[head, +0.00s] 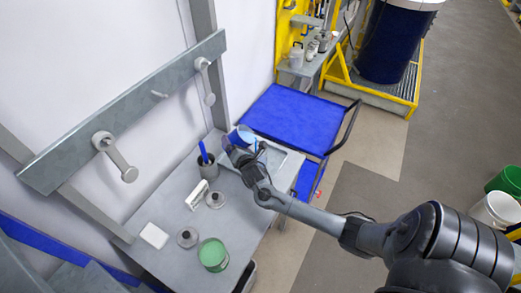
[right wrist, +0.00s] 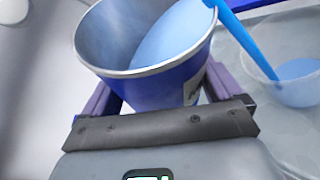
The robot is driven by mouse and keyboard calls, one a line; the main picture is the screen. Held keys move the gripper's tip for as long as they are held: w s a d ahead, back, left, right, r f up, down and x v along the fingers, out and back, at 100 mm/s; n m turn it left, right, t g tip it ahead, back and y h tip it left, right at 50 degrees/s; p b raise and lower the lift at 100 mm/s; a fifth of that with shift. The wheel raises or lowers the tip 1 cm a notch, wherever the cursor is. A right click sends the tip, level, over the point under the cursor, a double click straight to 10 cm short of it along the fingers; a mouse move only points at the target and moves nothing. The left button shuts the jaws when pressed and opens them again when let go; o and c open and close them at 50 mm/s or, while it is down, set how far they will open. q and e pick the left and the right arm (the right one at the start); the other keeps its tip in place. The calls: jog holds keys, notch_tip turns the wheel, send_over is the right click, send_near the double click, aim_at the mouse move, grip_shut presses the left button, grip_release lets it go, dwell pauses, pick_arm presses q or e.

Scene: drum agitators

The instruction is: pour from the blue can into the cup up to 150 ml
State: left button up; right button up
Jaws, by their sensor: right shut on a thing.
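The blue can (right wrist: 150,85) is open at the top, with a metal rim and light blue paint inside. My right gripper (head: 243,150) is shut on the can (head: 241,134), with its fingers on either side of the can's body in the right wrist view (right wrist: 165,105). The can is tilted, and a blue stream (right wrist: 240,38) runs over its rim into the clear cup (right wrist: 268,48). The cup holds some blue paint (right wrist: 298,69); its marks cannot be read. In the head view the cup is not made out. My left gripper is not in view.
On the grey table (head: 170,205) stand a dark holder with a blue handle (head: 208,165), a white card (head: 197,195), round lids (head: 187,237), a white square (head: 154,236) and a green can (head: 213,254). A grey tray (head: 291,160) and a blue cart (head: 295,118) lie beyond.

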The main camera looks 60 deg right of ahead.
jog(key=shift+w+r, duration=0.15)
jog(key=shift+r+m+b, duration=0.15)
jog(key=shift+m+b, duration=0.15)
jog(key=shift+b, duration=0.2)
jog(key=shift+b, duration=0.35)
jog(key=shift+f+t, duration=0.2)
jog(key=shift+t, duration=0.1)
jog(key=shift+b, duration=0.35)
jog(key=shift+f, duration=0.1)
jog(key=shift+b, duration=0.3)
